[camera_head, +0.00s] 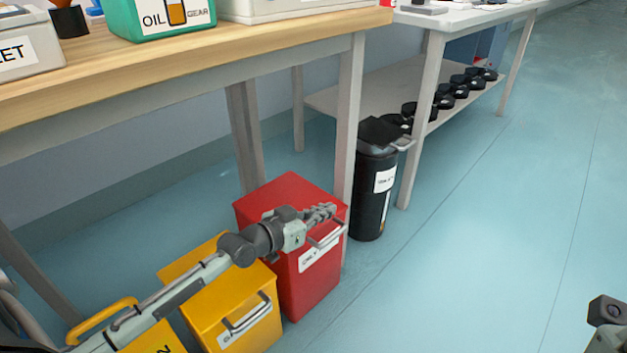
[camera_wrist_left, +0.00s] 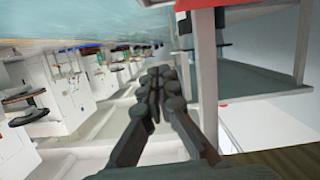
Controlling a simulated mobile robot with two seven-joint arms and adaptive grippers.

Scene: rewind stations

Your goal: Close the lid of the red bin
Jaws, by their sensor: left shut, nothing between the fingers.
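The red bin (camera_head: 308,277) stands on the floor by the table leg, with a metal handle and a white label on its front. Its red lid (camera_head: 285,192) looks flat and down over the top. My left gripper (camera_head: 332,209) is shut and empty, above the lid's front right part, close to the handle. Whether it touches the lid I cannot tell. My arm hides part of the lid and front. In the left wrist view the shut fingers (camera_wrist_left: 155,90) show with nothing between them.
Yellow bins (camera_head: 238,305) stand left of the red bin. A black bin (camera_head: 370,195) stands behind it to the right. A wooden-topped table (camera_head: 200,75) overhangs from the left and back.

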